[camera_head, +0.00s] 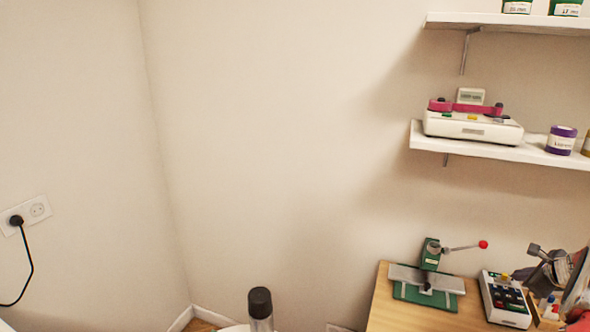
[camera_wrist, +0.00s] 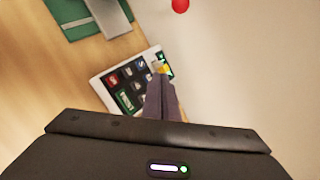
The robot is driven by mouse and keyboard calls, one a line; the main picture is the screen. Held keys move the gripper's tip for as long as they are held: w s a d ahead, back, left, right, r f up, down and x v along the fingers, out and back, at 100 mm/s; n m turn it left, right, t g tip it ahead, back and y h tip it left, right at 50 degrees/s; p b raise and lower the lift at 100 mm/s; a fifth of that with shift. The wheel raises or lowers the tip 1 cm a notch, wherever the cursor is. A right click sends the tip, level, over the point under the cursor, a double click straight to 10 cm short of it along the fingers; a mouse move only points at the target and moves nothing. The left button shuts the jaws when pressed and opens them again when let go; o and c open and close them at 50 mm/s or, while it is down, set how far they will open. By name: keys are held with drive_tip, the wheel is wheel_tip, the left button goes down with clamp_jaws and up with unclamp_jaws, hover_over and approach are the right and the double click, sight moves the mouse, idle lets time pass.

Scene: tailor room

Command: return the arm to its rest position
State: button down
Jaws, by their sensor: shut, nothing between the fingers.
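My gripper (camera_wrist: 161,82) shows in the wrist view with its grey fingers together and nothing between them. The fingertips overlap the view of a white box with dark keys (camera_wrist: 128,78); I cannot tell the gap between them. The same white box (camera_head: 504,299) stands on the wooden table in the head view. A grey jointed shape is to the right of the box, at the picture's right edge; I cannot tell for sure whether it is my arm.
A green press (camera_head: 430,280) with a red-tipped lever stands on the wooden table (camera_head: 391,317). A shelf (camera_head: 480,147) above holds a white machine (camera_head: 473,126) and a purple jar (camera_head: 561,140). A wall socket (camera_head: 27,214) with a black plug is at left. The middle wall is bare.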

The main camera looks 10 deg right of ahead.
drive_tip(key=s+a+f+n+g+y, duration=0.1)
drive_tip(key=s+a+f+n+y, duration=0.15)
drive_tip(key=a+f+n, duration=0.2)
drive_tip(key=s+a+r+n+g+y, duration=0.15)
drive_tip(key=a+n, duration=0.25)
drive_tip(key=a, duration=0.5)
drive_tip(key=s+a+r+n+g, duration=0.15)
drive_tip(key=a+n, duration=0.35)
drive_tip(key=a, duration=0.5)
drive_tip(key=s+a+r+n, duration=0.4)
drive_tip(key=s+a+n, duration=0.1)
drive_tip(key=a, duration=0.6)
drive_tip(key=s+a+r+n, duration=0.5)
drive_tip(key=a+n, duration=0.1)
drive_tip(key=a, duration=0.6)
drive_tip(key=s+a+r+n+t+h, duration=0.1)
drive_tip(key=s+a+r+n, duration=0.3)
drive_tip(key=a, duration=0.8)
drive_tip(key=shift+s+a+r+n, duration=0.3)
drive_tip(key=shift+s+n, duration=0.2)
drive_tip(key=shift+n, duration=0.55)
drive_tip(key=shift+d, duration=0.15)
